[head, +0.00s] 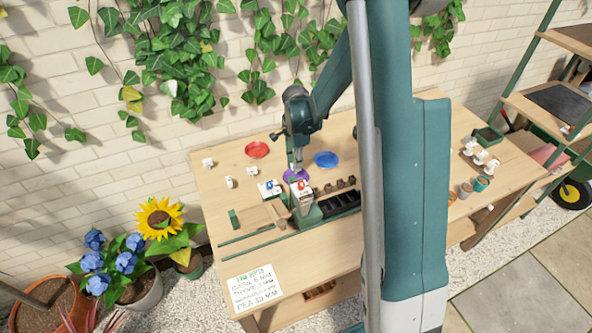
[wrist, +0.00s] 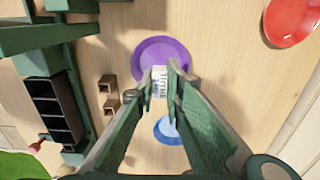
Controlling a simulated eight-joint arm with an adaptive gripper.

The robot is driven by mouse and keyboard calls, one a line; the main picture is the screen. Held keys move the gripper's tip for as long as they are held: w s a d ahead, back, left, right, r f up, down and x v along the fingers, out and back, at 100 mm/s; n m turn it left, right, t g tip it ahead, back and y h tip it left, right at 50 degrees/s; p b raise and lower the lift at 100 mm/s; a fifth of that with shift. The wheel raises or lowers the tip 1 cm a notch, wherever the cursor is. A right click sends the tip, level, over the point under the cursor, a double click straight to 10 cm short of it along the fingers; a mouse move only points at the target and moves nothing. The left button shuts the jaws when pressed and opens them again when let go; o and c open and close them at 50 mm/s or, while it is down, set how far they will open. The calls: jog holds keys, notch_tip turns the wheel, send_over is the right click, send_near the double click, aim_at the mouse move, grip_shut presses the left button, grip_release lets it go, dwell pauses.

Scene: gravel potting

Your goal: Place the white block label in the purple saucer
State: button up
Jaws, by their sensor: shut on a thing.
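The purple saucer (head: 289,179) is on the table, partly hidden by my gripper in the head view. It also shows in the wrist view (wrist: 160,46) just beyond my fingertips. My gripper (wrist: 160,82) points down and is shut on the white block label (wrist: 159,81), which has dark marks on its face. In the wrist view the block overlaps the saucer's edge nearest the blue saucer. I cannot tell how high it is above the saucer. The block is hardly visible in the head view, where my gripper (head: 297,165) is at the purple saucer.
A red saucer (head: 257,150) and a blue saucer (head: 326,160) lie nearby. Several white blocks stand to the left, one of them here (head: 208,162). A black compartment tray (wrist: 52,108) and small brown pots (wrist: 107,84) lie to one side. The table's left part is mostly clear.

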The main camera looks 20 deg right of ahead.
jog(key=shift+f, duration=1.75)
jog(key=shift+f+b, duration=0.2)
jog(key=shift+b, duration=0.15)
jog(key=o, duration=0.7)
jog(key=shift+r, duration=0.2)
jog(key=shift+r+p, duration=0.65)
jog(key=shift+r, duration=5.4)
